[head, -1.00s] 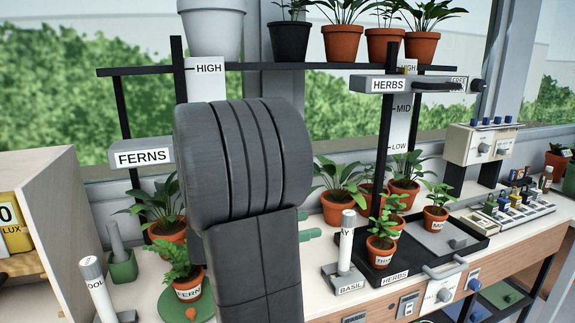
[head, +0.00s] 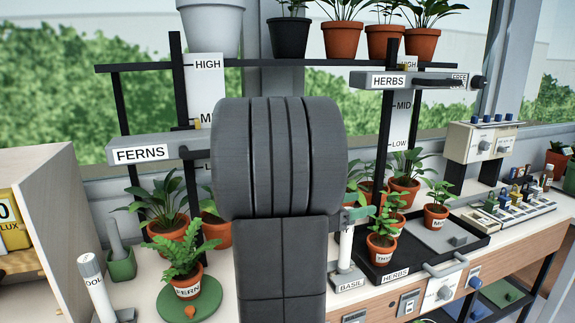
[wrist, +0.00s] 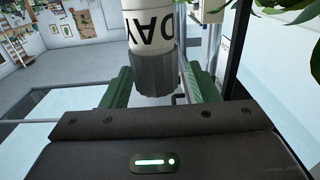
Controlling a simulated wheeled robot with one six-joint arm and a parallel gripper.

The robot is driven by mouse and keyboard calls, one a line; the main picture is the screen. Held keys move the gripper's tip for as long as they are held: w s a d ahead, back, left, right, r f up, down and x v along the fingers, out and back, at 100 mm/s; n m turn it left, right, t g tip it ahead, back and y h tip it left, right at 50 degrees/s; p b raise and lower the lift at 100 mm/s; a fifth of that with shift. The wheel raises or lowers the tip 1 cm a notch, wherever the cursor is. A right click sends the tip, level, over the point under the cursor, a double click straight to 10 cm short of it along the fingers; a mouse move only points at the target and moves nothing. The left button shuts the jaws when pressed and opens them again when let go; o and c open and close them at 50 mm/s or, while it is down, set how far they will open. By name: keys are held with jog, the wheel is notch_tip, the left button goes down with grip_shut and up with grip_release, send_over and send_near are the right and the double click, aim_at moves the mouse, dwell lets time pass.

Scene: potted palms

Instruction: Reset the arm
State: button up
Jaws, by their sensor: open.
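My gripper (wrist: 157,78) shows in the wrist view with its two green fingers apart. A white cylinder marked DAY (wrist: 149,28), with a grey end, stands upside down in that view, in and beyond the gap between the fingers. I cannot tell whether a finger touches it. In the head view my arm hides most of the gripper.
A potted fern (head: 187,288) stands on a green saucer (head: 168,308) to the left. Potted herbs (head: 381,250) stand in a black tray (head: 428,262) to the right. FERNS (head: 140,155) and HERBS (head: 388,80) bars stick out above. A wooden cabinet (head: 60,190) is at the far left.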

jog(key=shift+s+r, duration=0.15)
jog(key=shift+r, duration=0.6)
jog(key=shift+f+b, duration=0.2)
jog(key=shift+b, duration=0.8)
jog(key=shift+r, duration=0.15)
jog(key=shift+r, duration=0.1)
